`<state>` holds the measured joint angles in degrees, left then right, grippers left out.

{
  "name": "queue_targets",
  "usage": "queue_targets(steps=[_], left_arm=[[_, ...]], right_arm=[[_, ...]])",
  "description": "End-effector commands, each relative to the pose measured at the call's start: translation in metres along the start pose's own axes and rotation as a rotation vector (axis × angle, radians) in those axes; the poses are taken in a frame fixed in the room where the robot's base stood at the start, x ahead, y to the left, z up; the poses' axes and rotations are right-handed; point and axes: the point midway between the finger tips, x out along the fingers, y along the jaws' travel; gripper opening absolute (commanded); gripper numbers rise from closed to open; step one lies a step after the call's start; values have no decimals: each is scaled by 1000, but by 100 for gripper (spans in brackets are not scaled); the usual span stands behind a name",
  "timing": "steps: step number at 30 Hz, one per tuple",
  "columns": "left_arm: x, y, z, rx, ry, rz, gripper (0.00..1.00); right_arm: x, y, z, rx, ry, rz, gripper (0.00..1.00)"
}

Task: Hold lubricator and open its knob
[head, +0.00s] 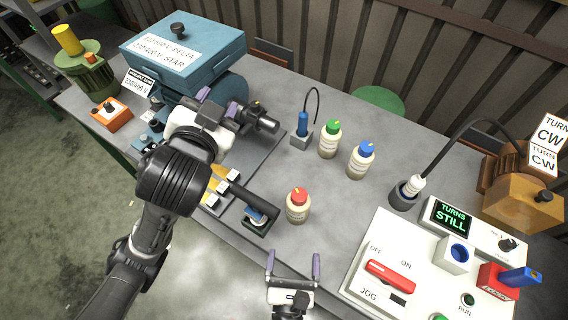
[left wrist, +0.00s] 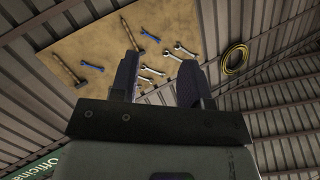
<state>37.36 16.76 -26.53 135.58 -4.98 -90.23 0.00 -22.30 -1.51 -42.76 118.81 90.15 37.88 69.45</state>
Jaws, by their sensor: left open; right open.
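No part is labelled as the lubricator. The likely ones are three cream bottles with coloured knob-like caps on the bench: red (head: 298,205), blue (head: 361,160) and green (head: 329,139). All stand upright, apart from both grippers. My left gripper (head: 217,102) is open, its purple fingers in front of the blue motor housing. In the left wrist view its fingers (left wrist: 157,80) are apart with nothing between them, facing the wall. My right gripper (head: 293,264) is open and empty at the bench's front edge, below the red-capped bottle.
A blue motor unit (head: 185,50) stands at the back left. A dark cylinder (head: 262,121) sits beside my left gripper. A white control panel (head: 415,262) fills the front right.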

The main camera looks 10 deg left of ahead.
Motion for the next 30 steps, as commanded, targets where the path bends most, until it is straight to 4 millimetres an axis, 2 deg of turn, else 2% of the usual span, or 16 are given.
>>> queue_targets(steps=[1, 5, 10, 12, 16, 19, 23, 26, 30], left_arm=[[2, -8, -22, 35, 46, -41, 43], [2, -27, -79, 131, 188, -162, 43], [-9, -42, -162, 315, 457, -356, 43], [-18, -42, -196, 427, 595, -442, 43], [-32, -25, -238, 647, 823, -561, 43], [-39, -3, -254, 824, 978, -618, 43], [-41, 36, -256, 1063, 1160, -649, 43], [-38, 72, -244, 1249, 1291, -636, 43], [-31, 120, -215, 1509, 1473, -588, 43]], right_arm=[[0, 0, 0, 0, 0, 0, 93], [0, 0, 0, 0, 0, 0, 93], [0, 0, 0, 0, 0, 0, 93], [0, 0, 0, 0, 0, 0, 93], [0, 0, 0, 0, 0, 0, 93], [0, 0, 0, 0, 0, 0, 93], [0, 0, 0, 0, 0, 0, 93], [0, 0, 0, 0, 0, 0, 93], [0, 0, 0, 0, 0, 0, 93]])
